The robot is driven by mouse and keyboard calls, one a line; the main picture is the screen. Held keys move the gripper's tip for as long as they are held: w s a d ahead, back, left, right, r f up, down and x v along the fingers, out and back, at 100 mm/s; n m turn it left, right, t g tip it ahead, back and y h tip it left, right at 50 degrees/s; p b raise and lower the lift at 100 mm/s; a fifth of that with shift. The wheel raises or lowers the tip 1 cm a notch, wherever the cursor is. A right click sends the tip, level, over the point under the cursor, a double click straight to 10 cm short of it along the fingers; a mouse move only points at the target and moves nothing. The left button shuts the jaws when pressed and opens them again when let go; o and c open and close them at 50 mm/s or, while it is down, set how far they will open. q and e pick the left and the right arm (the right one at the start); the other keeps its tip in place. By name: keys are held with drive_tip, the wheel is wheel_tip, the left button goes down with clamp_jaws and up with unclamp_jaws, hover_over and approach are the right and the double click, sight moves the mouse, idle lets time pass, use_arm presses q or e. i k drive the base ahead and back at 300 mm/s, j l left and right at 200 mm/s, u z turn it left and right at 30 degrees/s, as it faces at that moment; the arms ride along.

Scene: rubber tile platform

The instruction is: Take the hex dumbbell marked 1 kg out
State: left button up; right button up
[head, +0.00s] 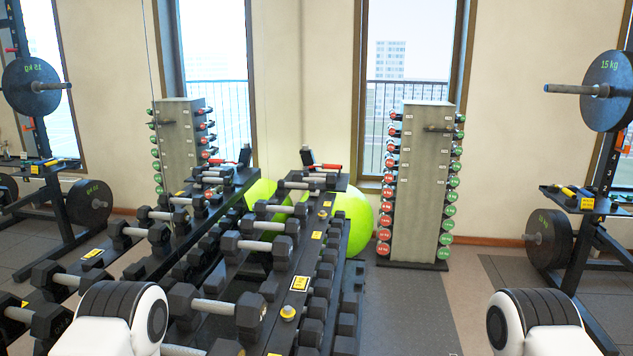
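Several black hex dumbbells with grey handles lie in a row along the top of a black rack (283,338), shrinking with distance. The nearest large dumbbell (214,306) is at the lower left of the rack. A middle one (264,246) and a smaller one (281,208) lie behind it, with the smallest (306,185) near the far end. More dumbbell heads show on lower tiers. I cannot read a 1 kg mark on any of them. Only white and black links of my arms show at the bottom corners; both grippers are out of view.
Yellow labels (300,283) sit along the rack's edge. A second, mirrored row of dumbbells appears at left, seemingly a reflection. A green ball (355,222) is behind the rack. A grey tower (416,185) holds small round dumbbells. A barbell stand (585,235) is at right. Floor between is clear.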

sight(306, 173)
drive_tip(key=i+l+z, duration=0.2)
drive_tip(key=l, duration=0.25)
drive_tip(key=i+l+z, duration=0.15)
drive_tip(key=l, duration=0.25)
drive_tip(key=i+l+z, duration=0.35)
drive_tip(key=l, duration=0.35)
drive_tip(key=i+l+u, duration=0.1)
drive_tip(key=i, duration=0.45)
drive_tip(key=i+l+u, duration=0.1)
drive_tip(key=i+l, duration=0.15)
drive_tip(key=i, duration=0.25)
drive_tip(key=i+l+u, duration=0.1)
drive_tip(key=i+l, duration=0.15)
drive_tip(key=i, duration=0.3)
drive_tip(key=i+u, duration=0.15)
drive_tip(key=i, duration=0.45)
drive_tip(key=i+u, duration=0.1)
drive_tip(key=i, duration=0.45)
drive_tip(key=i+l+u, duration=0.15)
drive_tip(key=i, duration=0.45)
drive_tip(key=i+l+u, duration=0.1)
drive_tip(key=i, duration=0.45)
